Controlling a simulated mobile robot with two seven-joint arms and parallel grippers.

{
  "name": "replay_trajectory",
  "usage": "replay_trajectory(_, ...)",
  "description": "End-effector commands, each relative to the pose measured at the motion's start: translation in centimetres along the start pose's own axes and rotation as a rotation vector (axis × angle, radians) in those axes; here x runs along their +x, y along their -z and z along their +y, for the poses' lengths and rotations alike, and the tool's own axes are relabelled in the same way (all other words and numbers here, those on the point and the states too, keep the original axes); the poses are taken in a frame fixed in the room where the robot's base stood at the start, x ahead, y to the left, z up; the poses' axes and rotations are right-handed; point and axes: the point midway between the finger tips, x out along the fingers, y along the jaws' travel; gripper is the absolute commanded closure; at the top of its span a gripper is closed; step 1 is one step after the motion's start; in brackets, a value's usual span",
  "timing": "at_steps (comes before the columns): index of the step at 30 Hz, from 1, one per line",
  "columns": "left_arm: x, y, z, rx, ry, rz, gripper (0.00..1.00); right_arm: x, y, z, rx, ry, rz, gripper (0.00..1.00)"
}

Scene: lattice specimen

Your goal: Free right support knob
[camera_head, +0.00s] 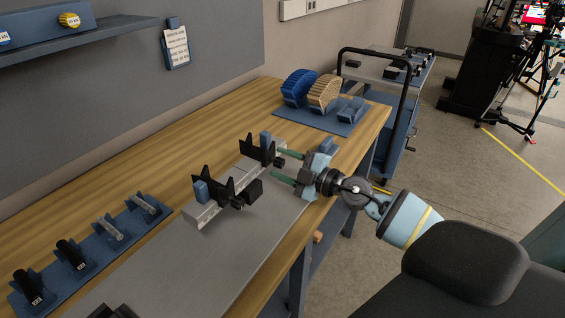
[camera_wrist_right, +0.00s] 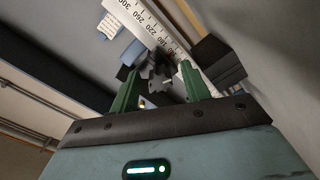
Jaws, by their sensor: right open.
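The right support (camera_head: 262,152) is a black V-shaped holder with a blue block, on the far end of a pale metal rail (camera_head: 203,214). Its dark knob (camera_head: 280,162) sticks out on the side facing my right gripper (camera_head: 285,167). That gripper is open, its two green fingers pointing at the support with the knob between them in line of sight. In the right wrist view the dark knob (camera_wrist_right: 163,76) shows ahead of the gap between the fingers (camera_wrist_right: 160,88). Contact cannot be made out.
The left support (camera_head: 216,187) and a black block (camera_head: 254,189) stand close on the near side. A blue mat (camera_head: 325,122) with blue and tan round pieces lies behind. A blue rack (camera_head: 92,258) holds several cylinders. The grey plate (camera_head: 190,265) is mostly clear.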

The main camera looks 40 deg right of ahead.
Motion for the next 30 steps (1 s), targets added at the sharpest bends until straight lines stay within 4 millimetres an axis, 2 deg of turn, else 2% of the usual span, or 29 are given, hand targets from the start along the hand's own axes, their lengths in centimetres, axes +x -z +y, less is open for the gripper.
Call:
replay_trajectory(4, 0.03, 0.17, -0.06, 0.001, 0.001, 0.003, 0.64, 0.63, 0.04, 0.0, 0.001, 0.0, 0.001, 0.53)
replay_trajectory(13, 0.04, 0.17, -0.11, 0.002, 0.001, 0.003, 0.64, 0.7, 0.02, -0.05, 0.0, 0.001, 0.0, 0.55)
replay_trajectory(23, 0.03, 0.16, -0.13, 0.003, 0.001, 0.003, 0.64, 0.69, 0.02, -0.04, 0.0, 0.001, 0.0, 0.98)
replay_trajectory(30, -0.01, 0.29, -0.14, 0.003, 0.002, 0.005, 0.64, 0.69, 0.03, -0.01, -0.019, 0.001, 0.0, 0.98)
